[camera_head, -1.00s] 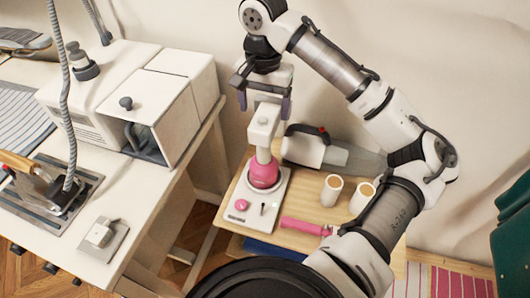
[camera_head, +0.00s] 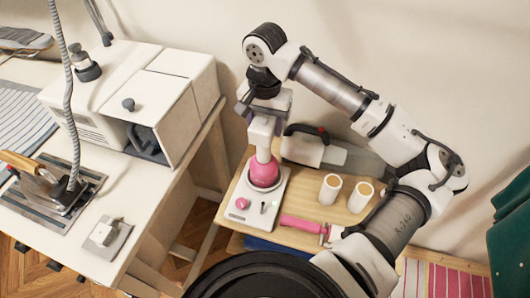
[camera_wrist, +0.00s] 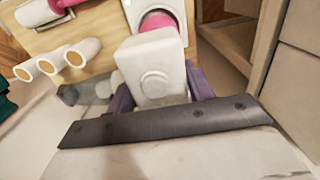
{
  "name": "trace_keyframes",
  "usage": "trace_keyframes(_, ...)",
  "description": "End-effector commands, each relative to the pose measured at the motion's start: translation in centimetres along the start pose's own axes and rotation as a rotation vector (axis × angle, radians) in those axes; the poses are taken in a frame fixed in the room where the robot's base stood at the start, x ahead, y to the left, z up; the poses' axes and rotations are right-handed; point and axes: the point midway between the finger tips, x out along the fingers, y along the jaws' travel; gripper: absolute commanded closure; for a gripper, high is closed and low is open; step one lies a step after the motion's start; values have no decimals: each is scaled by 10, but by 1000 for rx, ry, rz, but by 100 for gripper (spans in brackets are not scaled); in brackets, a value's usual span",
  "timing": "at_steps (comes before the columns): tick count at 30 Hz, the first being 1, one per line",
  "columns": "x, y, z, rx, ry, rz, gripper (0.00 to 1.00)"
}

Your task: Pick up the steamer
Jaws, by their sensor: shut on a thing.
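The steamer (camera_head: 262,132) is an upright white device with a blocky head and a round pink lower part. It stands on a white base (camera_head: 244,206) with a pink knob, on a small wooden table. My gripper (camera_head: 268,106) has come down over the head from above. In the wrist view, the white head (camera_wrist: 150,58) sits between my purple fingers, and my gripper (camera_wrist: 160,88) is shut on it. The pink part still appears seated on the base; I see no clear gap.
A grey-and-white handheld appliance (camera_head: 302,149) lies behind. A white workbench (camera_head: 150,190) with an iron (camera_head: 45,188) and box machine stands left.

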Motion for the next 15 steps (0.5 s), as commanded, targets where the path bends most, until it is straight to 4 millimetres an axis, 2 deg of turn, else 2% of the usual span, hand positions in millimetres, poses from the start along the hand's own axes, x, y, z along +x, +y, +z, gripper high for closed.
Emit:
trace_keyframes(1, 0, 0, 0, 0, 0, 0, 74)
trace_keyframes(7, 0, 0, 0, 0, 0, 0, 100)
trace_keyframes(15, -2, 0, 0, 0, 3, -2, 100)
